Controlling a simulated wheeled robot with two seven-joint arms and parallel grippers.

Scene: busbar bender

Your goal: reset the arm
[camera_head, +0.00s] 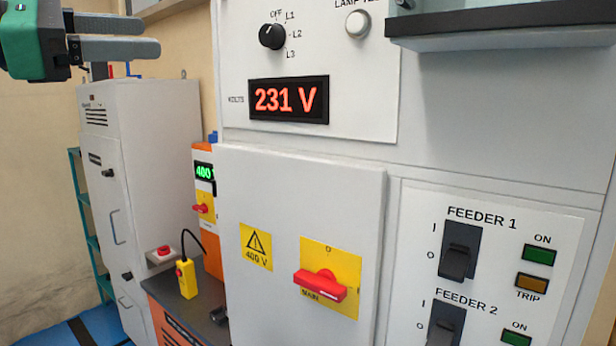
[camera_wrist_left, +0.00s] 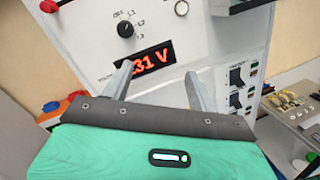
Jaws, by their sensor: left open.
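My left gripper (camera_head: 150,36) is at the upper left of the head view, its green body partly cut off by the frame edge. Its two grey fingers point right, apart and empty. It hangs in the air in front of the tall grey cabinet (camera_head: 150,130). In the left wrist view the fingers (camera_wrist_left: 160,70) stand apart with nothing between them. They face the panel with the 231 V display (camera_wrist_left: 145,67), which also shows in the head view (camera_head: 289,99). My right gripper is in neither view.
The panel carries a black selector knob (camera_head: 272,36), a red main switch (camera_head: 320,284) and a feeder switch (camera_head: 459,249). A dark ledge (camera_head: 500,38) juts out at the upper right. A yellow pendant (camera_head: 187,279) stands on the bench (camera_head: 205,315). Air right of the gripper is clear.

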